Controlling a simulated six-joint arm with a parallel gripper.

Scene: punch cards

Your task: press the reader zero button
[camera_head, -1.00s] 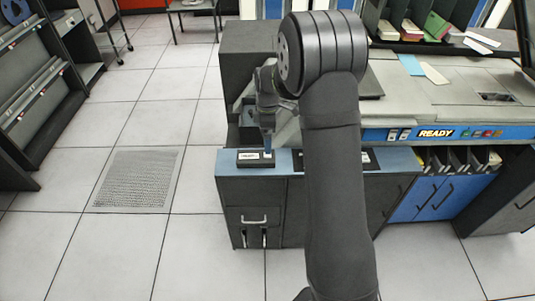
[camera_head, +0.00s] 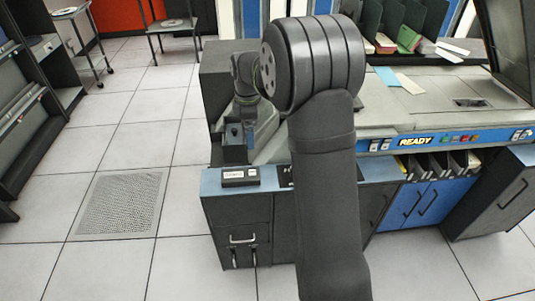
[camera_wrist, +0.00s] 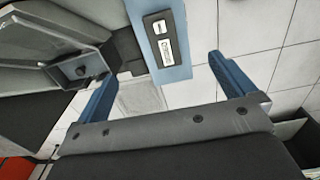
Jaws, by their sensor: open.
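A small black control box (camera_head: 240,176) sits on the blue top of the dark cabinet, left of my arm. Its face has a pale label plate and a small pale square beside it. The box also shows near the top centre of the wrist view (camera_wrist: 163,38), lying between and beyond my fingertips. The lettering is too small to read, so I cannot tell which part is the zero button. My gripper (camera_wrist: 160,67) has its two blue fingers spread wide with nothing between them. It is apart from the box. In the head view my arm's wrist shows, but the fingertips do not show clearly.
The grey card machine (camera_head: 440,95) with a blue READY strip stands right of my arm. A dark block with a small knob (camera_head: 234,131) rises just behind the box. A grey machine edge (camera_wrist: 60,45) is close to my left finger. Open tiled floor lies left.

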